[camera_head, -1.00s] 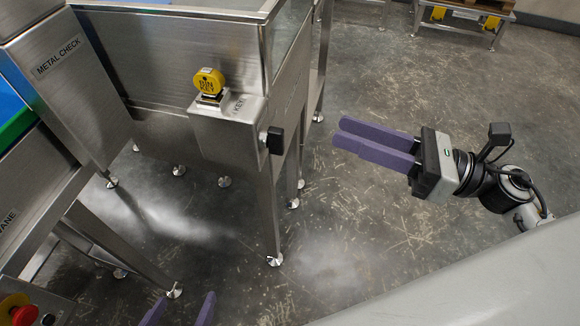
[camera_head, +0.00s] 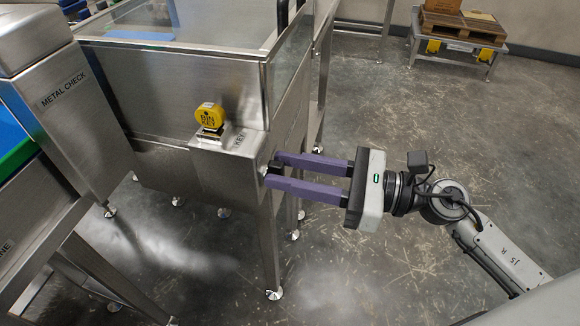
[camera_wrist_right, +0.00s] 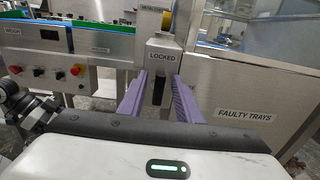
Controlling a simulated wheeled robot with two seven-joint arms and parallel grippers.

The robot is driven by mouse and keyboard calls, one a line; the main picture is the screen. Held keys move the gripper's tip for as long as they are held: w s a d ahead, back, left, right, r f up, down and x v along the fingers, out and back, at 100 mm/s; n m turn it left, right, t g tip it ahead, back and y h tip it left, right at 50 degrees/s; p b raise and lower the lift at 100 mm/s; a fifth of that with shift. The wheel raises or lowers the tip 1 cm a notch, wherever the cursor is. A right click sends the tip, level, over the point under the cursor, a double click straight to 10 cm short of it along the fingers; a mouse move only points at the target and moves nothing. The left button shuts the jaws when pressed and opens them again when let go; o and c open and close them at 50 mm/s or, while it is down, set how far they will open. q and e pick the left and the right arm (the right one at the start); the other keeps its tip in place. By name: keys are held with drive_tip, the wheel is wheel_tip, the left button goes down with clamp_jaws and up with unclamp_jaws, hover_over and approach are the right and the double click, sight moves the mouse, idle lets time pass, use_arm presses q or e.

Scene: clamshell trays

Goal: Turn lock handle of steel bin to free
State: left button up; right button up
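The steel bin (camera_head: 180,85) is a metal cabinet with clear upper panels. A steel lock box labelled KEY (camera_head: 225,160) sits on its corner, with a yellow round tag (camera_head: 209,117) on top. The box face reads LOCKED (camera_wrist_right: 162,57) in the right wrist view. The black lock handle (camera_wrist_right: 158,91) hangs upright below that label, and only a bit of it shows in the head view. My right gripper (camera_head: 274,169) is open, its purple fingers on either side of the handle. In the wrist view gaps show between the handle and the fingers (camera_wrist_right: 158,80). My left gripper is out of view.
A METAL CHECK machine (camera_head: 75,95) stands at the left. A FAULTY TRAYS label (camera_wrist_right: 245,114) is on the panel right of the lock in the wrist view. Steel legs stand below the lock box. A pallet with boxes (camera_head: 462,25) is far back right. The floor between is clear.

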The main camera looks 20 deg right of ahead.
clamp_jaws()
